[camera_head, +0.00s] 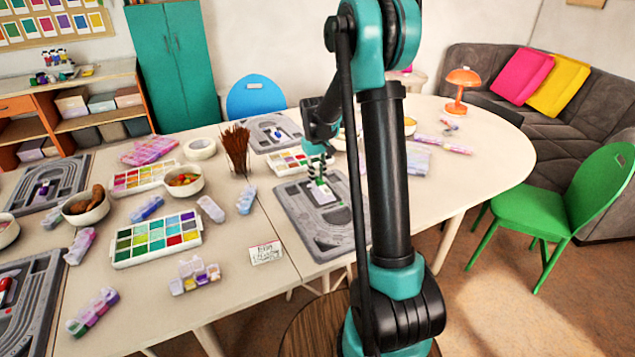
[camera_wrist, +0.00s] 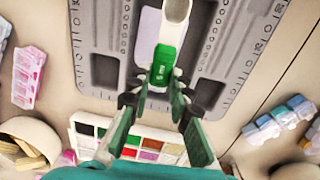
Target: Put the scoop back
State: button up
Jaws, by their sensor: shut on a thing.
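The scoop (camera_wrist: 163,64) has a green grip and a pale, rounded end. My gripper (camera_wrist: 157,99) is shut on the scoop's green part, with the pale end pointing away from the wrist. In the head view my gripper (camera_head: 318,172) is low over the near grey bead board (camera_head: 330,238), with the scoop (camera_head: 321,191) beneath it. In the wrist view the scoop lies over a pale, light-lilac recess of the grey board (camera_wrist: 103,70). I cannot tell whether the scoop touches the board. My arm hides part of the board's right side.
A bead palette (camera_head: 283,163) stands just behind the board; it also shows in the wrist view (camera_wrist: 88,131). A cup of brown sticks (camera_head: 236,150) and a name card (camera_head: 266,252) are to the left. Bowls, bead boxes and more boards crowd the left table.

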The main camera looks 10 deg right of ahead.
aim_at(317, 179)
jog(key=shift+f, duration=1.35)
jog(key=shift+f, duration=0.5)
jog(key=o, duration=0.9)
notch_tip(317, 179, up, 12)
jog(key=s+d+f+m+t, duration=0.1)
jog(key=s+f, duration=0.1)
jog(key=s, duration=0.8)
jog(key=s+d+f+m+t, duration=0.1)
jog(key=s+f, duration=0.2)
jog(key=s, duration=0.7)
jog(key=s+d+f+m+t, duration=0.1)
jog(key=s+d+f+t, duration=0.1)
jog(key=s, duration=0.8)
jog(key=shift+s+f+y, duration=0.2)
jog(key=shift+f+y, duration=0.1)
